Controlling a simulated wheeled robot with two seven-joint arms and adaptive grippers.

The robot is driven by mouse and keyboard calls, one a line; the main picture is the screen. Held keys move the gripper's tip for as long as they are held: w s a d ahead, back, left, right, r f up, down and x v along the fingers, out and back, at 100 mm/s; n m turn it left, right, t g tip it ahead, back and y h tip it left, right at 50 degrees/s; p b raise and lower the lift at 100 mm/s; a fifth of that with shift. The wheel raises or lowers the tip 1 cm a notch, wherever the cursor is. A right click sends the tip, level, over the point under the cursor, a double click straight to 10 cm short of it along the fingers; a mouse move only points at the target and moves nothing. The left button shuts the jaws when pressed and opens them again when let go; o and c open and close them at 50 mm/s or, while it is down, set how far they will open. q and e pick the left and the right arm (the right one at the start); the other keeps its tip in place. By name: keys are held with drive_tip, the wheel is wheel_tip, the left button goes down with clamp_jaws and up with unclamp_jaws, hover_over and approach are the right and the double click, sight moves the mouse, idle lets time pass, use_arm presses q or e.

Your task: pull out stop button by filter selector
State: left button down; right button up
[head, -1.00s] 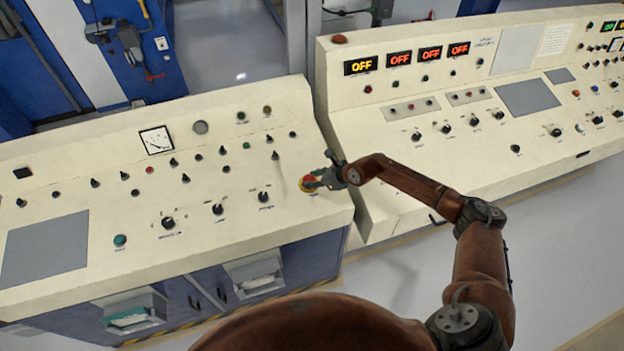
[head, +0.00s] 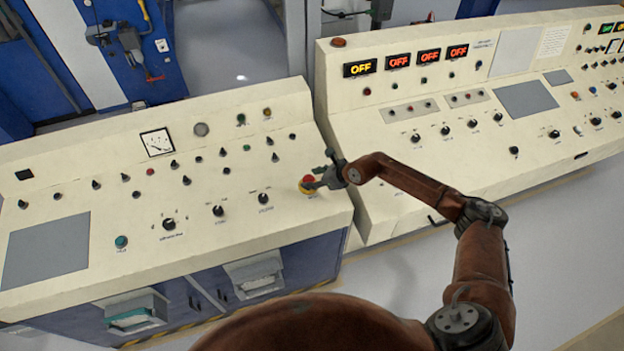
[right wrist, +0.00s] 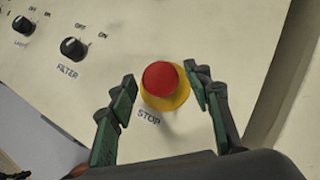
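The red stop button (head: 308,179) on its yellow base sits at the right end of the left console's sloped panel. In the right wrist view the stop button (right wrist: 161,79) shows with the label STOP below it. The black filter selector (head: 263,198) is to its left and shows as a knob labelled FILTER in the right wrist view (right wrist: 72,48). My right gripper (head: 319,178) is at the button, open. In the right wrist view its two fingers (right wrist: 160,84) stand apart on either side of the button, with gaps visible. My left gripper is not in view.
The left console (head: 200,210) carries several knobs, lamps and a gauge (head: 157,141). A second console (head: 480,130) with lit OFF displays stands to the right, across a narrow gap. The panel around the stop button is mostly clear.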

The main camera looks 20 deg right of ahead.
drive_tip(key=shift+o, duration=0.4)
drive_tip(key=shift+w+f, duration=0.1)
drive_tip(key=v, duration=1.2)
